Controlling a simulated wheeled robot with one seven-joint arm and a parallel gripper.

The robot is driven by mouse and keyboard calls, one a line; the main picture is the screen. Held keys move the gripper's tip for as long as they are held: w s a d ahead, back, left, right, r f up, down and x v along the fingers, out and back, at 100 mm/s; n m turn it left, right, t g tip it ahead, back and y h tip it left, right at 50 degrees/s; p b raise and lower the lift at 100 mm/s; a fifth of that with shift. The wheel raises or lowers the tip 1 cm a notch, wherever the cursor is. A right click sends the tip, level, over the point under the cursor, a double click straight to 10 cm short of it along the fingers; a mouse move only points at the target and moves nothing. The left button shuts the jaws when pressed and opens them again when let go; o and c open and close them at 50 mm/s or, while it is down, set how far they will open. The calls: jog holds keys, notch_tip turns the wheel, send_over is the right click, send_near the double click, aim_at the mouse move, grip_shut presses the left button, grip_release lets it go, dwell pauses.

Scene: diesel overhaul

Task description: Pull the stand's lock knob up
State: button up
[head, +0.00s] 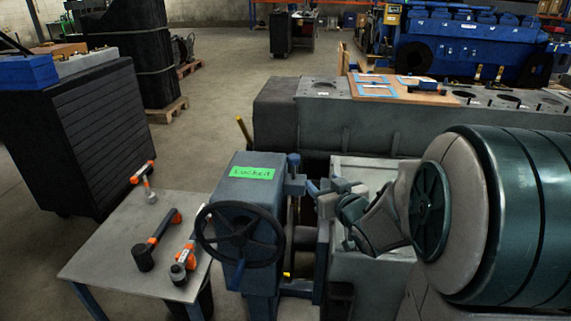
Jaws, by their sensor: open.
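The stand (246,193) is a blue-grey upright housing with a green label (252,173) on top and a black handwheel (240,232) on its front. The label's lettering is hard to read. The lock knob (293,159) appears to be the small dark blue knob on a short post at the housing's right top edge. My gripper (319,194) comes in from the right, just right of and slightly below the knob. It is open and looks empty. Its fingers seem apart from the knob, but the exact gap is hard to tell. My wrist hides what lies behind it.
A grey table (178,209) at left holds several orange-and-black tools. A dark drawer cabinet (97,135) stands behind it. A long grey engine block (400,122) runs behind the stand, with a wooden board (427,99) on top. A blue engine (470,45) stands farther back. Open floor lies behind the table.

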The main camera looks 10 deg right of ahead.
aim_at(297, 162)
jog(key=w+a+y, duration=0.1)
jog(key=w, duration=0.3)
jog(key=w+a+t+y, duration=0.1)
jog(key=w+a, duration=0.1)
jog(key=w, duration=0.3)
jog(key=w+a+n, duration=0.1)
jog(key=w, duration=0.3)
jog(key=shift+w+a+f+t+y, duration=0.25)
jog(key=shift+a+f+t+y, duration=0.05)
jog(key=shift+a+y, duration=0.1)
